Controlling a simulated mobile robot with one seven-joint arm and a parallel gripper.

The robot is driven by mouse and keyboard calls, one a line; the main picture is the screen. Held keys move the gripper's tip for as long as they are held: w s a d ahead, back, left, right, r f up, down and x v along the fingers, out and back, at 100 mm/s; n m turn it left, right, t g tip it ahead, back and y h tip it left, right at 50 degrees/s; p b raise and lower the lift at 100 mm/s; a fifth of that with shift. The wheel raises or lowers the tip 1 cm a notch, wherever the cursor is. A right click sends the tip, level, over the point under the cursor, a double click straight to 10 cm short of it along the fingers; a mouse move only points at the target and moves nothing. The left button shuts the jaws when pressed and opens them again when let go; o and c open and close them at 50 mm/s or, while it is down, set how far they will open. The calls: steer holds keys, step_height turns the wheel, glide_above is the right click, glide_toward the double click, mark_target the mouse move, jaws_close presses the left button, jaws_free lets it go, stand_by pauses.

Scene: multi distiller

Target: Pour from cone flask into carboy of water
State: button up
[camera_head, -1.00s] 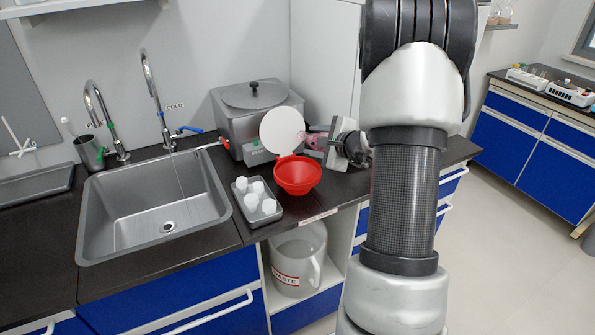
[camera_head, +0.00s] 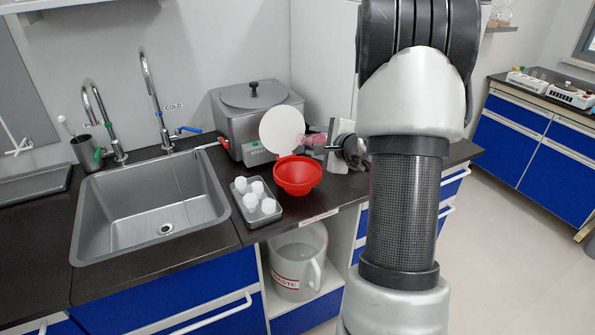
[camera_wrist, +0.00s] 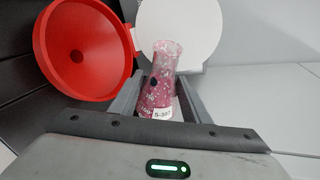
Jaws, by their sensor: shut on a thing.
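My gripper (camera_wrist: 160,100) is shut on the cone flask (camera_wrist: 162,82), a clear flask with pink-red contents and a white label. In the head view the flask (camera_head: 314,140) lies right of the funnel's white lid and appears tilted on its side. The red funnel (camera_head: 298,175) stands open at the counter's front; in the wrist view the funnel (camera_wrist: 85,50) is left of the flask, apart from its mouth. A translucent jug labelled WASTE (camera_head: 298,262) stands on the shelf below. I cannot tell which container is the carboy of water.
A grey metal bath (camera_head: 245,112) with a lid stands behind the funnel. A grey tray (camera_head: 256,212) with several white bottles lies left of it. A sink (camera_head: 150,205) with taps is further left. The open lid (camera_head: 282,130) stands close to the flask.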

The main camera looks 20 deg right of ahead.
steer(key=shift+r+n+t+h+b, duration=0.3)
steer(key=shift+r+n+b, duration=0.2)
steer(key=shift+n+b, duration=0.15)
stand_by(0.4)
steer(key=shift+f+n+h+b, duration=0.35)
steer(key=shift+n+b, duration=0.2)
steer(key=shift+b, duration=0.85)
steer(key=shift+t+b, duration=0.3)
steer(key=shift+n+b, duration=0.3)
steer(key=shift+b, duration=1.35)
steer(key=shift+a+f+n+t+h+b, duration=0.1)
steer(key=shift+f+n+t+h+b, duration=0.2)
steer(key=shift+b, duration=0.7)
steer(key=shift+a+f+n+h, duration=0.15)
steer(key=shift+n+h, duration=0.2)
steer(key=shift+n, duration=0.25)
stand_by(2.0)
